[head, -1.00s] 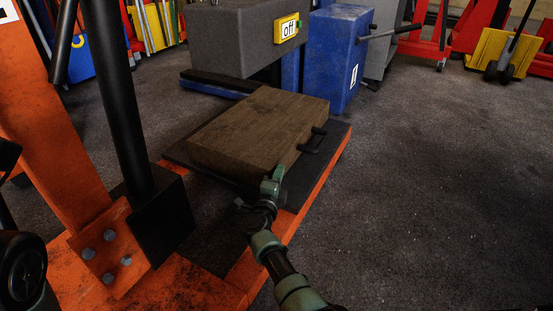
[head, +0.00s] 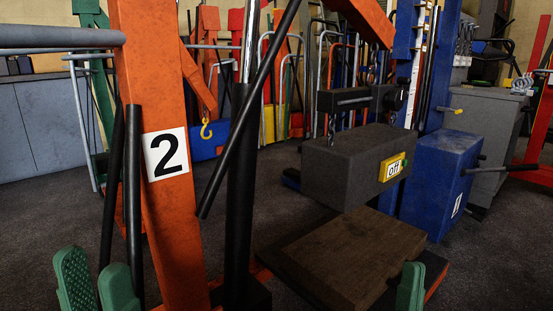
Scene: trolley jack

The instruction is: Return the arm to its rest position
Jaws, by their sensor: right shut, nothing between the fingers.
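My right gripper (head: 410,286) is at the bottom right, shut and empty, in front of the wooden block. The orange post (head: 165,200) with a white "2" label (head: 166,153) stands at left centre. A slanted black lever (head: 250,110) crosses beside it, and black bars (head: 133,200) stand at its left. The brown wooden block (head: 350,255) lies on a low platform (head: 436,270) with an orange edge. My arm links are mostly out of view.
A dark grey block (head: 345,165) with a yellow "off" sign (head: 393,170) hangs from a chain above the wooden block. A blue box (head: 437,180) stands to the right. Grey cabinets (head: 50,130) stand at the left. Dark floor (head: 490,255) is free at the right.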

